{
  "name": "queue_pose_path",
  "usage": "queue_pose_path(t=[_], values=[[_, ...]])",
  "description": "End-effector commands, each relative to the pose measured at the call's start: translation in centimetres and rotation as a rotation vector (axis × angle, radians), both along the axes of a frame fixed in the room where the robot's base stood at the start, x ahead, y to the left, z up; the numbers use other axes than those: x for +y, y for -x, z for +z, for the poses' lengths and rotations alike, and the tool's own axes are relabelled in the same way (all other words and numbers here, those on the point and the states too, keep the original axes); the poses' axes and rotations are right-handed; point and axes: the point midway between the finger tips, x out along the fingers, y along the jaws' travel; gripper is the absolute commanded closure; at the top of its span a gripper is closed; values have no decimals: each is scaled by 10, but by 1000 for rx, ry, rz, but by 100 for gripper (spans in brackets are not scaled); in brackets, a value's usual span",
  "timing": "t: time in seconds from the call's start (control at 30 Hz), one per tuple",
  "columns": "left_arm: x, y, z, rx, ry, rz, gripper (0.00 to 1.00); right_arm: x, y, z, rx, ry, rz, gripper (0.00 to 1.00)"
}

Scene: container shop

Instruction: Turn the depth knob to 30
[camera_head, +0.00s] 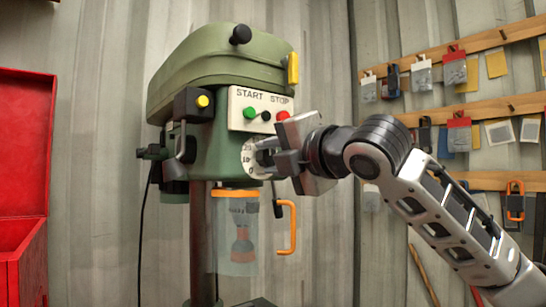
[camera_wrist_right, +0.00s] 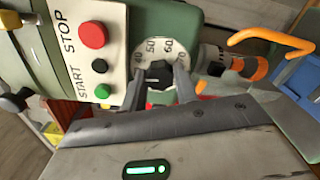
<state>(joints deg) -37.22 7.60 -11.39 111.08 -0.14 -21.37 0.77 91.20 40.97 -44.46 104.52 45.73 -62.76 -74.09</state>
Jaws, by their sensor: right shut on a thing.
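The green drill press (camera_head: 220,75) stands in the middle of the head view. Its depth knob sits at the centre of a white numbered dial (camera_head: 250,160), below the start and stop panel. My right gripper (camera_head: 266,158) reaches in from the right and is shut on the knob. In the right wrist view the dark depth knob (camera_wrist_right: 158,72) lies between the two fingers of the gripper (camera_wrist_right: 160,88). The dial (camera_wrist_right: 166,48) shows numbers such as 40, 50, 60 and 70 around it. I cannot tell the exact setting. My left gripper is not in view.
The panel carries a green start button (camera_head: 250,113) and a red stop button (camera_head: 282,115) close above my gripper. An orange handle (camera_head: 290,228) and a clear guard (camera_head: 238,245) hang below. A red box (camera_head: 22,170) stands at left, and hanging racks (camera_head: 470,115) at right.

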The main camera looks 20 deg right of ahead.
Motion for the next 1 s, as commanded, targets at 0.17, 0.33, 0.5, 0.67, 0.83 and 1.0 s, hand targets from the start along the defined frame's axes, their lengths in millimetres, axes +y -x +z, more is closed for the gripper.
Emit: queue_pose_path(t=[0.17,0.33,0.5,0.67,0.83,1.0], values=[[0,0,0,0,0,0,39,1,1,0,-35,101,3,93],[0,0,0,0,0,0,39,1,0,-1,-57,164,3,93],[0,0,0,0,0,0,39,1,0,-1,-68,197,3,93],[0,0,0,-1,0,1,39,1,0,-2,-72,207,3,93],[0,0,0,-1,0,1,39,1,0,-2,-70,207,3,93],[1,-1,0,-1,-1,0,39,1,0,-2,-70,207,3,62]])
